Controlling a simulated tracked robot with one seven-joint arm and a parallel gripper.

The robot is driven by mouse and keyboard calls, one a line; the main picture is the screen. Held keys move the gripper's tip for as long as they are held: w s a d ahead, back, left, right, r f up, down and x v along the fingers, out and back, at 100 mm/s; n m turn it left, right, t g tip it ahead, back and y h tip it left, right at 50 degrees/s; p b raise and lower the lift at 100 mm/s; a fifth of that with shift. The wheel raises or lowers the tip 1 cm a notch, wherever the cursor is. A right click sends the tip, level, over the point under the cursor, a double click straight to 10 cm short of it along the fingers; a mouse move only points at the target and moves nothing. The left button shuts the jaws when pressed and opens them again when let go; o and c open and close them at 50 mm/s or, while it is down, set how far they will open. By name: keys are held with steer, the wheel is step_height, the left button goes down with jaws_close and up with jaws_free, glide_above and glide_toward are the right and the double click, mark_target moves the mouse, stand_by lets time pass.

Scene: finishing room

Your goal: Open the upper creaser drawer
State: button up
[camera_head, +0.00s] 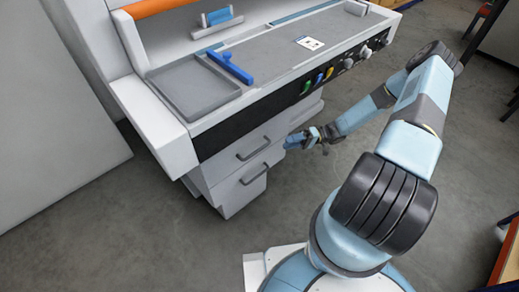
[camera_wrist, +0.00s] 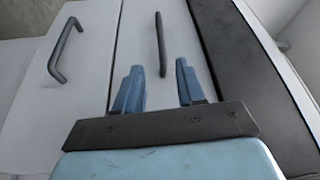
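The creaser (camera_head: 270,55) is a light machine with a dark front panel and two drawers below it. The upper drawer (camera_head: 225,160) looks shut; its dark bar handle (camera_head: 253,149) also shows in the wrist view (camera_wrist: 160,40). The lower drawer (camera_head: 236,194) has a similar handle (camera_head: 255,175), seen at left in the wrist view (camera_wrist: 65,50). My gripper (camera_head: 298,140) is open and empty, to the right of the drawer fronts. In the wrist view its blue fingers (camera_wrist: 158,66) point at the upper handle, which lies between them in the picture. Contact cannot be told.
The dark control panel (camera_head: 312,86) with knobs and coloured levers runs above the drawers. A blue-handled part (camera_head: 230,66) lies on the worktop. A pale panel (camera_head: 50,110) stands at left. Grey floor (camera_head: 160,230) in front of the drawers is clear.

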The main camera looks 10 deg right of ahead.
mark_target(261, 148)
steer(key=x, duration=1.3)
steer(key=shift+c, duration=0.3)
steer(key=shift+d, duration=0.1)
jaws_close()
